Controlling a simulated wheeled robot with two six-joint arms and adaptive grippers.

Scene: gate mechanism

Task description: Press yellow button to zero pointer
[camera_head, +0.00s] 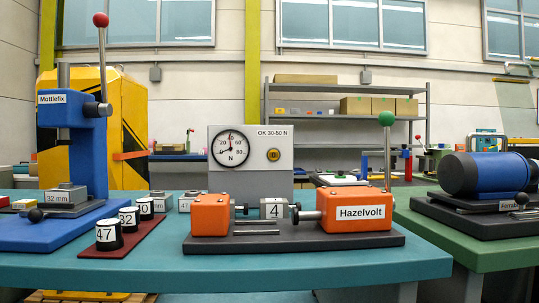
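The yellow button (273,155) is a small round knob on the front of a grey gauge box (221,181). To its left on the same face is a round white dial (231,148) marked in N, with a thin dark pointer. The pointer seems to lie toward the 0 at the lower left, but it is too small to read exactly. A label above the button reads "OK 30-50 N". Neither of my grippers shows, and nothing touches the button.
In front of the box stands the orange Hazelvolt fixture (360,213), with a block marked 4 (273,208) between its jaws and a green-knobbed lever (387,120) upright. The blue Mottlefix press (85,150) and numbered black-and-white cylinders (109,235) are at left. The front table edge is clear.

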